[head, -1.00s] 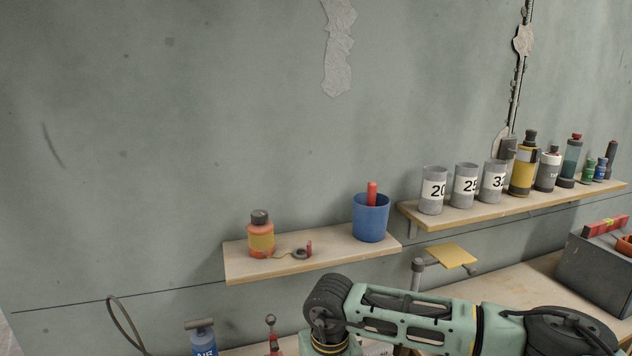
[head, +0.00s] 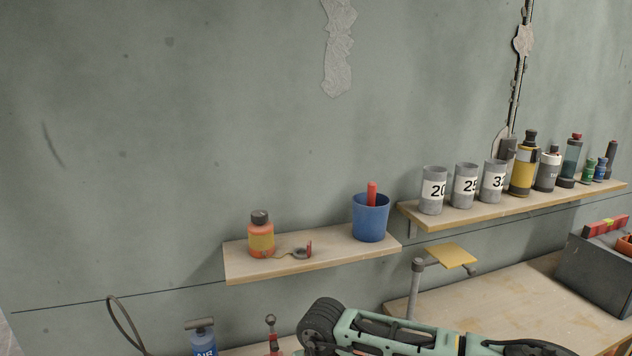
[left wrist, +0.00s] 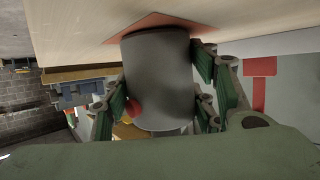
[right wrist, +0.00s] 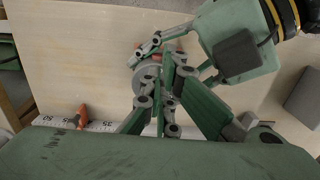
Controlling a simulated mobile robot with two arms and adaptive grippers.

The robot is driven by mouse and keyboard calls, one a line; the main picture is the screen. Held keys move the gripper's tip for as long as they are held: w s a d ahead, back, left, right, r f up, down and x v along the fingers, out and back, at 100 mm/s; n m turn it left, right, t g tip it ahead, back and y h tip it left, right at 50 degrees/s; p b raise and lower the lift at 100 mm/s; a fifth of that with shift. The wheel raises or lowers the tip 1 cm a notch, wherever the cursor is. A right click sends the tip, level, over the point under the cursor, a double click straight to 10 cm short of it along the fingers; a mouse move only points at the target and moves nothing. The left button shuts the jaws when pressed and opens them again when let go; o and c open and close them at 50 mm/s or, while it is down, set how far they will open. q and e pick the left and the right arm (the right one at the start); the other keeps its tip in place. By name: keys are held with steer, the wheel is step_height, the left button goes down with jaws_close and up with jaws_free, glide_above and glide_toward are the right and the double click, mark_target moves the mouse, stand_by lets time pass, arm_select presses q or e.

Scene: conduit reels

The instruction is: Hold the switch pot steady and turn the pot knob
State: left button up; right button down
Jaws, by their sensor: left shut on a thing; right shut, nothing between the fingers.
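The switch pot (left wrist: 157,75) is a dark grey cylinder at the middle of the left wrist view, on an orange-red patch (left wrist: 196,20). My left gripper (left wrist: 160,88) is shut on it, with a finger on each side. A small red part (left wrist: 133,108) shows at its edge; I cannot tell whether it is the pot knob. In the right wrist view the pot (right wrist: 146,80) is partly hidden behind my right gripper (right wrist: 166,66), whose fingers are shut and empty close over it. I cannot tell whether they touch it. The head view shows neither pot nor fingertips.
A white measuring strip (right wrist: 100,126) and an orange-handled thing (right wrist: 82,115) lie on the bench (right wrist: 75,60). In the head view, a wooden shelf (head: 330,259) holds an orange bottle (head: 261,238) and a blue cup (head: 370,218). A grey box (head: 597,268) stands at right.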

steer(key=shift+s+d+f, duration=0.1)
steer(key=shift+f, duration=0.3)
steer(key=shift+d+f, duration=0.1)
steer(key=shift+w, duration=0.3)
steer(key=shift+w+d+f, duration=0.1)
steer(key=shift+d, duration=0.3)
stand_by(0.7)
steer(key=shift+s, duration=0.35)
step_height(320, 180, up, 6)
steer(key=shift+w+a+r, duration=0.15)
steer(key=shift+r, duration=0.1)
stand_by(0.4)
